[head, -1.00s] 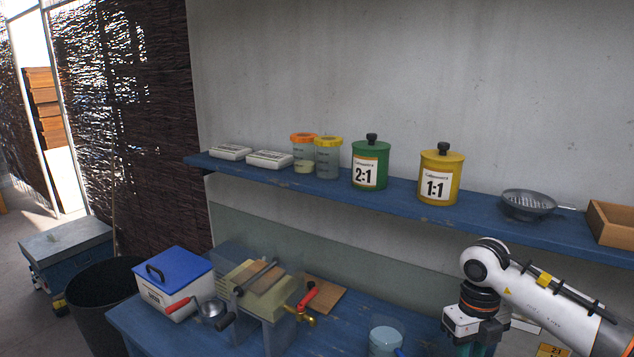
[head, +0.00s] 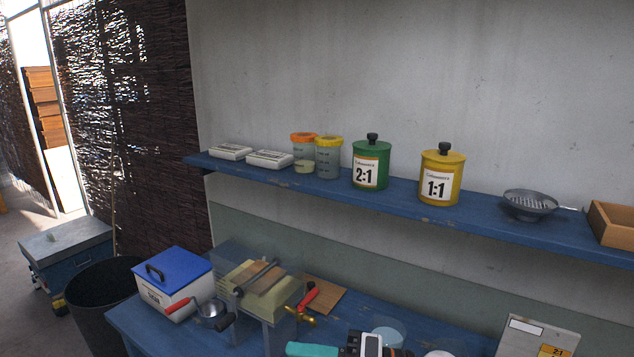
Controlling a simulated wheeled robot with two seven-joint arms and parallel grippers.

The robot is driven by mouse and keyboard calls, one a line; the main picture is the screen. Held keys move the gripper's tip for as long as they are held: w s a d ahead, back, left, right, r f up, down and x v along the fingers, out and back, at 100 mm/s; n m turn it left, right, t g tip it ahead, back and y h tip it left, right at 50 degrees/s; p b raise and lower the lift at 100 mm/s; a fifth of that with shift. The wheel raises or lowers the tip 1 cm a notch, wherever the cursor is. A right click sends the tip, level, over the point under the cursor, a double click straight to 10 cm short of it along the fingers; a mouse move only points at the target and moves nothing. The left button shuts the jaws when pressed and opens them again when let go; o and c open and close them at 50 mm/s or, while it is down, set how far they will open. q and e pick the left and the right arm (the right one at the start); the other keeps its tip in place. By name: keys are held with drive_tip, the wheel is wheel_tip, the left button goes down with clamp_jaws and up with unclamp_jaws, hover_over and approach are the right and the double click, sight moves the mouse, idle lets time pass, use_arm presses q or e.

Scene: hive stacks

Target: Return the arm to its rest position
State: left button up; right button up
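What looks like my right gripper (head: 312,349) shows at the bottom edge, in front of the blue workbench (head: 250,348). The rest of that arm is out of view. My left gripper is not in view.
A light-blue cup (head: 389,327) stands just behind the gripper. A blue-lidded box (head: 175,280), a red-handled brass valve (head: 308,299) and a white box (head: 535,337) are on the bench. The blue shelf (head: 470,212) holds a green canister (head: 370,165) and a yellow canister (head: 441,178).

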drive_tip(key=w+d+r+m+t+h, duration=0.1)
drive_tip(key=w+d+m+t+h, duration=0.1)
drive_tip(key=d+m+t+h, duration=0.55)
drive_tip(key=w+d+m+t+h, duration=0.25)
drive_tip(key=m+t, duration=0.65)
drive_tip(key=m, duration=0.5)
drive_tip(key=s+d+f+m+g+h, duration=0.5)
drive_tip(key=d+f+m+h, duration=0.4)
drive_tip(key=f, duration=0.4)
drive_tip(key=s+d+f+m+g, duration=0.2)
drive_tip(key=s+f+g, duration=0.4)
drive_tip(key=s, duration=0.5)
drive_tip(key=s+d+f+m+g, duration=0.1)
drive_tip(key=s+f+m+g, duration=0.1)
drive_tip(key=s+f+g, duration=0.6)
wheel_tip(320, 180, down, 28)
drive_tip(key=s+t+b, duration=0.2)
drive_tip(key=b, duration=0.3)
drive_tip(key=s+d+f+b, duration=0.1)
drive_tip(key=s+f+b, duration=0.1)
drive_tip(key=s+f, duration=0.6)
drive_tip(key=s+d+f+g+b, duration=0.1)
drive_tip(key=s+d+f+b, duration=0.1)
drive_tip(key=s+f, duration=0.7)
wheel_tip(320, 180, down, 5)
drive_tip(key=shift+f+y+b, duration=0.2)
drive_tip(key=shift+y+b, duration=0.1)
drive_tip(key=shift+b, duration=0.2)
drive_tip(key=shift+n+g, duration=0.25)
